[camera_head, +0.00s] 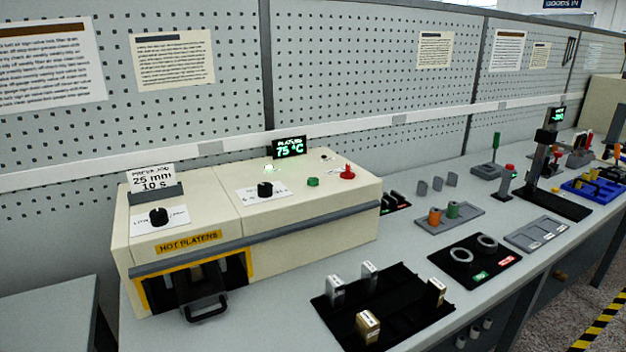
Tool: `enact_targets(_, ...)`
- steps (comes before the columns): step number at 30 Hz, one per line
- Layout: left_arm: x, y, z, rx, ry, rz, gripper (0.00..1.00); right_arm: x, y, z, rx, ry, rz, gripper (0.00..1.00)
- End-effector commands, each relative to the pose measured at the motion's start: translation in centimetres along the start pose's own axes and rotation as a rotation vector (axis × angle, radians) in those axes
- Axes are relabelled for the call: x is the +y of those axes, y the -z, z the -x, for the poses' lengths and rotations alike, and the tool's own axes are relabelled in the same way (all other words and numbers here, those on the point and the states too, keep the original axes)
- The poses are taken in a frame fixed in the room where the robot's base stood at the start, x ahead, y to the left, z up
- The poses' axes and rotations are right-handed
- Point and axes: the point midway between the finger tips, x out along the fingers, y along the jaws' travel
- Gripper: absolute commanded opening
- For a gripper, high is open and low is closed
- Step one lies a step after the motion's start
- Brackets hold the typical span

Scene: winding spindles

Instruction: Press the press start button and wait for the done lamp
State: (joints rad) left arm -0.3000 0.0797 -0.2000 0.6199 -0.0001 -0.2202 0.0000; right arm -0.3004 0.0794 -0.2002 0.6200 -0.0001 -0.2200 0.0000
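The hot press (300,220) is a cream box on the bench at left. On its top are a green button (313,182), a red mushroom button (347,172) and a small glowing whitish-green lamp (268,169). I cannot read any label that tells which lamp is the done lamp. A display (289,147) reads 75 °C. Two black knobs (265,189) (158,216) sit on white dial plates. The front opening, marked hot platens, has a dark drawer with a handle (207,308). Neither gripper is in view.
A black tray (395,335) with several small blocks lies in front of the press. To the right are a grey tray (450,218) with orange and green pieces, a black mat (463,275) with two rings, and a stand (541,165) with a display. A pegboard wall stands behind.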

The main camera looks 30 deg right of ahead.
Motion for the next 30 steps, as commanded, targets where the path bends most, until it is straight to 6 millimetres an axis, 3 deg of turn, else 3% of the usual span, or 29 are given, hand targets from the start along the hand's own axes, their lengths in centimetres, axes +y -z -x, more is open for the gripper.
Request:
enact_targets(2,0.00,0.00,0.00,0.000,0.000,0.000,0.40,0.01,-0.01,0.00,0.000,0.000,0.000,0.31)
enact_targets(9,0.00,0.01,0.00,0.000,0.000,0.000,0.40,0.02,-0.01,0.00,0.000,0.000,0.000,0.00)
enact_targets(30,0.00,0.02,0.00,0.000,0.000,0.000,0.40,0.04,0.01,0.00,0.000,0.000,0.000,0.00)
